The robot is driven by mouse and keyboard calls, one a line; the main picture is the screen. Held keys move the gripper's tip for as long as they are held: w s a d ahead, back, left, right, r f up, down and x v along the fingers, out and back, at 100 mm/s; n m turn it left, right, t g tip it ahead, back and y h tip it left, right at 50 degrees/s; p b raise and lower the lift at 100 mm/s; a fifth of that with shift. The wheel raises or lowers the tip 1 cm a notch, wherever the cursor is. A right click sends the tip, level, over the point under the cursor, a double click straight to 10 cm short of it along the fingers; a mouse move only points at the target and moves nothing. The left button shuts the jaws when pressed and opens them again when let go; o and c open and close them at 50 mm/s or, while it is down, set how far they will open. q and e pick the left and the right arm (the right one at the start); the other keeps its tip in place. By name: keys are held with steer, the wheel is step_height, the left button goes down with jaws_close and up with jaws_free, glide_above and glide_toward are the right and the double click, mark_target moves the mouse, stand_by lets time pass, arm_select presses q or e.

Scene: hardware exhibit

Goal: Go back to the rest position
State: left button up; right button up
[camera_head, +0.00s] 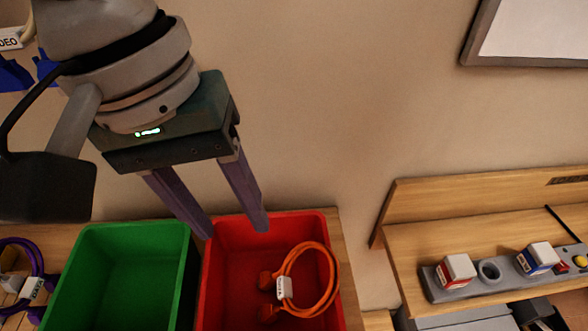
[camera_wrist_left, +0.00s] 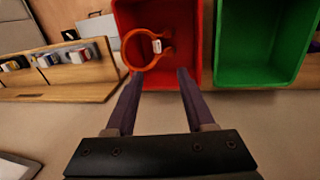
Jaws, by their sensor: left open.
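My left gripper (camera_head: 237,230) comes in from the upper left in the head view. Its two fingers point down over the back part of the red bin (camera_head: 226,310). The fingers are apart with nothing between them. In the left wrist view, the open fingers (camera_wrist_left: 158,75) reach toward the same red bin (camera_wrist_left: 182,72). An orange looped cable (camera_head: 333,270) with a white tag lies in the red bin. It also shows in the left wrist view (camera_wrist_left: 128,50), apart from the fingers. My right gripper is in neither view.
A green bin (camera_head: 105,235) stands left of the red one. A purple cable (camera_head: 38,262) lies at the far left. A wooden bench (camera_head: 400,240) at right carries a grey strip (camera_head: 445,287) with several parts. A framed board (camera_head: 540,30) hangs at upper right.

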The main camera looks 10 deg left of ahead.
arm_select(q)
steer(key=shift+d, duration=0.1)
stand_by(0.3)
steer(key=s+d+m+t+h, duration=0.2)
steer(key=s+d+m, duration=0.2)
steer(key=d, duration=0.2)
steer(key=s+a+f+t+y, duration=0.1)
steer(key=s+a+f+y, duration=0.1)
steer(key=s+a, duration=0.35)
steer(key=s+a+f+y, duration=0.1)
steer(key=s+a+y, duration=0.1)
steer(key=a, duration=0.6)
step_height(320, 180, up, 30)
steer(key=p, duration=3)
steer(key=shift+a+m, duration=0.3)
steer(key=shift+a, duration=0.1)
steer(key=shift+f, duration=0.1)
